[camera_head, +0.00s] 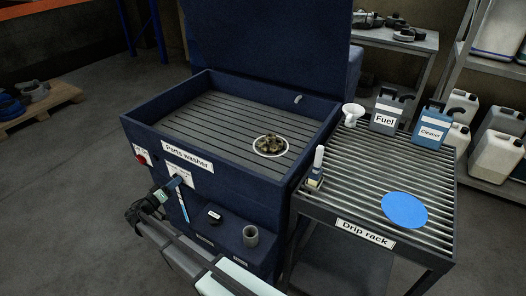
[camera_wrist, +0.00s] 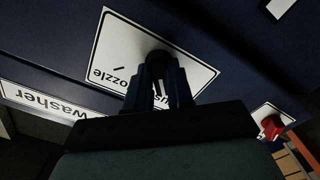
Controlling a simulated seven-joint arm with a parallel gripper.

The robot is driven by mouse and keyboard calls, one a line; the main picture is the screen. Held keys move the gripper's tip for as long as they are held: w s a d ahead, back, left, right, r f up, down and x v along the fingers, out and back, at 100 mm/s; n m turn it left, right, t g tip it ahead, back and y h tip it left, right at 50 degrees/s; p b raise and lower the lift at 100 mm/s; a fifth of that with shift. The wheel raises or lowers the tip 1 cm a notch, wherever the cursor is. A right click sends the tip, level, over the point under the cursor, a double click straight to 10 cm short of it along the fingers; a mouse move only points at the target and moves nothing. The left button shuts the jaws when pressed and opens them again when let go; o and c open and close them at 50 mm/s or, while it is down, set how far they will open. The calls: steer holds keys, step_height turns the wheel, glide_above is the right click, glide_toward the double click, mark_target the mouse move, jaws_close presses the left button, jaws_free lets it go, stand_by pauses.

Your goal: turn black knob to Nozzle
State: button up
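The black knob (camera_wrist: 158,62) sits on a white label plate (camera_wrist: 118,42) on the front of the blue parts washer. The word "Nozzle" shows upside down on the plate, left of the knob, with a short black tick mark. A second word is partly hidden behind the fingers. My gripper (camera_wrist: 159,78) has one finger on each side of the knob, close against it, and looks shut on it. Which way the knob points is hidden. In the head view, my gripper (camera_head: 176,183) reaches the plate below the "Parts washer" sign, and the knob is covered.
A red button (camera_wrist: 271,126) is at the right in the wrist view, and it also shows in the head view (camera_head: 141,158). The washer basin (camera_head: 215,120) holds a white dish (camera_head: 270,146) with metal parts. The drip rack (camera_head: 345,165) stands at the right with a blue disc (camera_head: 404,210).

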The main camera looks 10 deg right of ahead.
steer(key=shift+c, duration=1)
steer(key=m, duration=1.6)
steer(key=shift+s+d, duration=0.2)
steer(key=o, duration=1.5)
steer(key=shift+v, duration=3.5)
